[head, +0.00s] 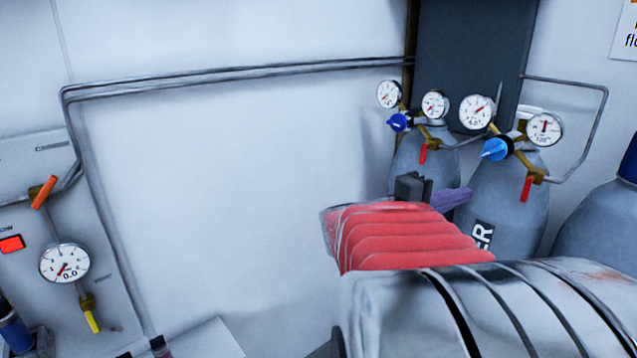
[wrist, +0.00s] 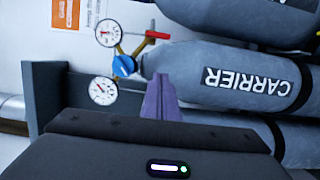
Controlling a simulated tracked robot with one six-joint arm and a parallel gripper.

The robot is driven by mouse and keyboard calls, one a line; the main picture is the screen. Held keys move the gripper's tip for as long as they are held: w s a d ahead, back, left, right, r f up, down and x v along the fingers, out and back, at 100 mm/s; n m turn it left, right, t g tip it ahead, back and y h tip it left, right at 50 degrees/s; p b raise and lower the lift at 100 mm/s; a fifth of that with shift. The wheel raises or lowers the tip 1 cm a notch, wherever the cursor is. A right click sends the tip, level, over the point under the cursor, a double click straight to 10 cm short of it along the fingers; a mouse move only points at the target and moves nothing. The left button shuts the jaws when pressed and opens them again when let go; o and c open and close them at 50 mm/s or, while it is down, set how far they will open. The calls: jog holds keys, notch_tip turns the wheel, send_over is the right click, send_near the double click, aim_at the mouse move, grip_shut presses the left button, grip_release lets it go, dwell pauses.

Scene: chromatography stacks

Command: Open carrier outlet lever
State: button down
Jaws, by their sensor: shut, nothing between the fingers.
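The carrier cylinder (head: 505,205) is the grey one at the right in the head view; its label reads CARRIER in the wrist view (wrist: 258,83). Its regulator has two round gauges and a light blue knob (head: 495,149). The red outlet lever (head: 526,188) hangs down from a brass valve under the right gauge. In the wrist view the lever (wrist: 157,35) shows above my fingers. My gripper (head: 466,193) has purple fingers, shut and empty. In the head view they are left of the lever and apart from it; the fingers also show in the wrist view (wrist: 160,80).
A second cylinder (head: 405,165) with a dark blue knob and red lever (head: 422,154) stands left of the carrier. A third cylinder (head: 605,225) is at the right edge. Metal pipes run along the wall. A left panel (head: 25,155) holds a gauge and an orange lever (head: 44,192).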

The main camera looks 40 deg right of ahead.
aim_at(526, 190)
jog(key=s+d, duration=0.7)
jog(key=d, duration=0.1)
dwell(0.5)
dwell(0.4)
jog(key=shift+w+f, duration=0.1)
jog(key=shift+w, duration=0.05)
jog(key=shift+n, duration=0.3)
